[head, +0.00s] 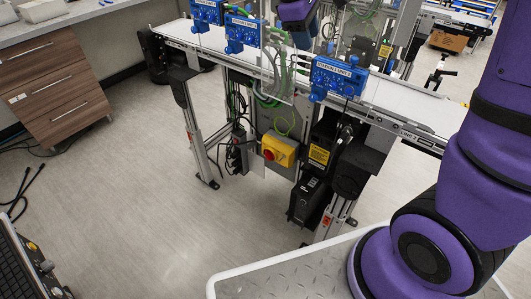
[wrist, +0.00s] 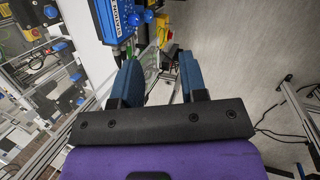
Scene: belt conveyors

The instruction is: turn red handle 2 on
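A yellow switch box (head: 280,149) with a red handle (head: 268,154) is mounted under the near belt conveyor in the head view. No number on the handle is readable, and I cannot tell its on or off position. The yellow box also shows small at the top of the wrist view (wrist: 164,28), beyond my fingers. My gripper (wrist: 160,78) has its two blue fingers spread apart with nothing between them. It is apart from the handle.
The near conveyor belt (head: 400,97) crosses the view and carries blue station boxes (head: 338,76) along its edge. Clear panels and cables hang near the yellow box. A black unit (head: 306,200) stands below it, right. A wooden drawer cabinet (head: 52,88) is left. Grey floor is open in front.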

